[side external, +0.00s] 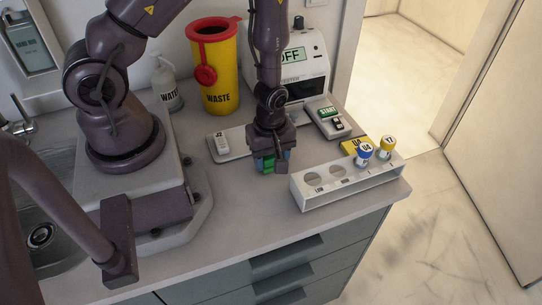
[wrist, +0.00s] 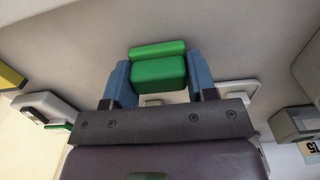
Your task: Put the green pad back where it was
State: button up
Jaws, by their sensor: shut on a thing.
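My gripper (side external: 270,163) is over the counter, left of the white rack. Its blue fingers are shut on the green pad (side external: 267,163), which is partly hidden by the fingers in the side view. In the wrist view the green pad (wrist: 158,72) sits between the two blue fingertips (wrist: 160,82). The pad is low, close to the counter; I cannot tell whether it touches.
A START button box (side external: 328,124), a device reading OFF (side external: 302,80) and a yellow waste bin (side external: 219,85) stand farther back. The front counter is clear.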

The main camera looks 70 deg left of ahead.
jog(key=shift+f, duration=0.2)
jog(key=o, duration=1)
jog(key=shift+c, duration=0.2)
notch_tip(320, 180, up, 24)
jog(key=d+m+t+h, duration=0.1)
jog(key=d+m+t, duration=0.15)
jog(key=m, duration=0.55)
jog(key=s+r+m+t, duration=0.1)
jog(key=s+r+m, duration=0.2)
jog(key=r+m, duration=0.2)
jog(key=s+a+r+m+t+y, duration=0.1)
jog(key=s+r+m+t, duration=0.1)
jog(key=r+m, duration=0.3)
jog(key=shift+s+a+r, duration=0.2)
jog(key=shift+s+r, duration=0.3)
jog(key=shift+s, duration=0.3)
